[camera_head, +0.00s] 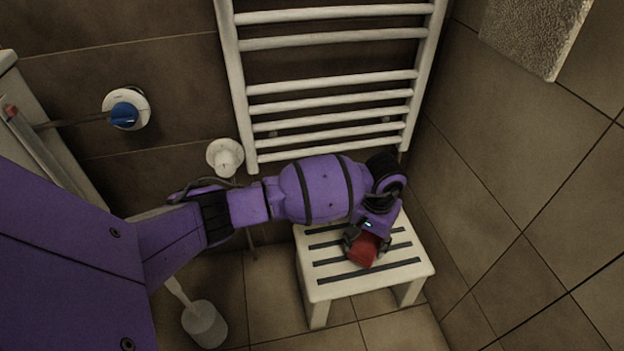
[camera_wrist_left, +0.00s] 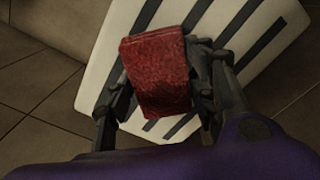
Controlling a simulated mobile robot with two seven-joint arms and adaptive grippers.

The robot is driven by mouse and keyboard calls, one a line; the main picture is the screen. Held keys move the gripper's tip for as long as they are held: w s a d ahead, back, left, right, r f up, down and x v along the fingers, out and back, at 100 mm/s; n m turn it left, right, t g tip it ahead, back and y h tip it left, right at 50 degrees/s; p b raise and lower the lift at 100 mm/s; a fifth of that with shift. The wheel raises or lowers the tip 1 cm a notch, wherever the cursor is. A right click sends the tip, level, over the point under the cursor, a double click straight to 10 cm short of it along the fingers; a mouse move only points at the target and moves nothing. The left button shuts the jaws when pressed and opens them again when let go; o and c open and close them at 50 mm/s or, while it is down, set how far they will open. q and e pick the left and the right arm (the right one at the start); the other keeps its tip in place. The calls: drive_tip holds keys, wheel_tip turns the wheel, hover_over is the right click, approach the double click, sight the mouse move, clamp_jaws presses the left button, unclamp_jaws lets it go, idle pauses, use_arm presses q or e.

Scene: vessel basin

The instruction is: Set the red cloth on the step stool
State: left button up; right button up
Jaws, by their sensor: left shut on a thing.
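The red cloth (camera_head: 364,249) is a small folded bundle in my left gripper (camera_head: 367,240), over the top of the step stool. In the left wrist view the cloth (camera_wrist_left: 157,75) sits between the two dark fingers of my left gripper (camera_wrist_left: 160,92), which is shut on it. The step stool (camera_head: 418,268) is white with dark strips on its top, and it also fills much of the left wrist view (camera_wrist_left: 120,30). I cannot tell whether the cloth touches the stool top. My right gripper is not in view.
A white towel rail (camera_head: 330,87) hangs on the wall behind the stool. A tiled wall rises close on the right, with a light towel (camera_head: 535,30) high up. Floor in front of the stool is clear.

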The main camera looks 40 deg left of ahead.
sight(368, 244)
use_arm(q)
drive_tip(key=shift+s+d+f+b, duration=0.1)
drive_tip(key=shift+f+b, duration=0.2)
drive_tip(key=shift+f, duration=1)
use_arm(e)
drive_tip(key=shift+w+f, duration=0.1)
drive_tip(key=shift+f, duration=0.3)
use_arm(q)
drive_tip(key=shift+f, duration=0.15)
drive_tip(key=o, duration=1.1)
drive_tip(key=shift+o, duration=0.2)
drive_tip(key=shift+r, duration=0.45)
wheel_tip(368, 244, up, 11)
drive_tip(key=p, duration=0.4)
drive_tip(key=shift+r+p, duration=0.3)
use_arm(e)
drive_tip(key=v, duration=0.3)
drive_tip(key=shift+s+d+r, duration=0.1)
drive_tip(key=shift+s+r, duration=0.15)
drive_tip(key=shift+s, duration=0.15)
